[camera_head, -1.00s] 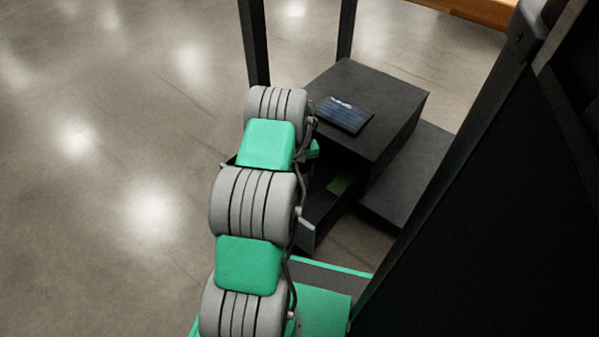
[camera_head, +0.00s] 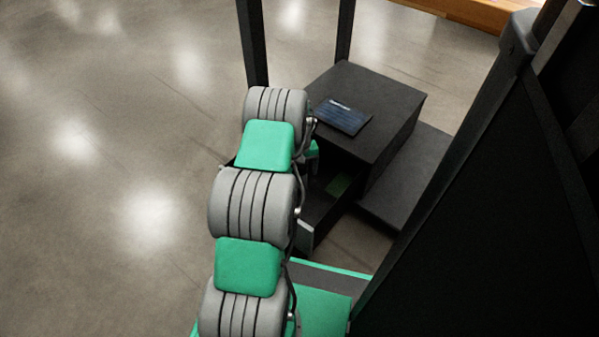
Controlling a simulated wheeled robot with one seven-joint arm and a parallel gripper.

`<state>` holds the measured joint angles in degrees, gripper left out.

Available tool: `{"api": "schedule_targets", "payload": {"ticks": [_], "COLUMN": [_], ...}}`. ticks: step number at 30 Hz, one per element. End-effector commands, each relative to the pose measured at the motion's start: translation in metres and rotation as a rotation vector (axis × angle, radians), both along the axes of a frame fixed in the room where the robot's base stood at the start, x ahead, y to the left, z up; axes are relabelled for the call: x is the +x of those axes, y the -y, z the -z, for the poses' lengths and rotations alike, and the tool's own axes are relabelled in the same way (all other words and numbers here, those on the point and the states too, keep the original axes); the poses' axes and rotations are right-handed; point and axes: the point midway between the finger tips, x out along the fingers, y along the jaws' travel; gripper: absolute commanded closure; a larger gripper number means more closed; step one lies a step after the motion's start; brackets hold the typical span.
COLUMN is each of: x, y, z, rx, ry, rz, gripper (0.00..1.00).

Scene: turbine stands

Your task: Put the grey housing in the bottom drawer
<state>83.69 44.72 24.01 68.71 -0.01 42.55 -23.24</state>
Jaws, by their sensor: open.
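A dark cabinet (camera_head: 392,122) stands on the floor beyond my arm. A drawer (camera_head: 318,208) is pulled out from its near side, and my arm covers the drawer's left part. I cannot tell from this view whether it is the bottom one. I do not see the grey housing. My gripper is hidden behind my own arm links, which reach down over the drawer's left side.
A dark blue panel with small print (camera_head: 342,116) lies on the cabinet top. A low dark slab (camera_head: 412,180) is right of the cabinet. Dark posts (camera_head: 252,40) rise behind, and a large dark frame (camera_head: 500,200) fills the right. Open floor (camera_head: 110,180) lies to the left.

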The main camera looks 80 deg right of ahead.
Motion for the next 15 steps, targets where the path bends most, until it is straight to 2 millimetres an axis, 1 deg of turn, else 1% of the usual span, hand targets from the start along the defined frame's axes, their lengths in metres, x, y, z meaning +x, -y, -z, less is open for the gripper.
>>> {"api": "schedule_targets", "payload": {"ticks": [1,15], "x": [0.0,0.0], "y": [0.0,0.0], "z": [-0.01,-0.053], "rx": [-0.001,0.0], "ry": [0.0,0.0], "rz": [0.0,0.0], "gripper": [0.14,0.14]}}
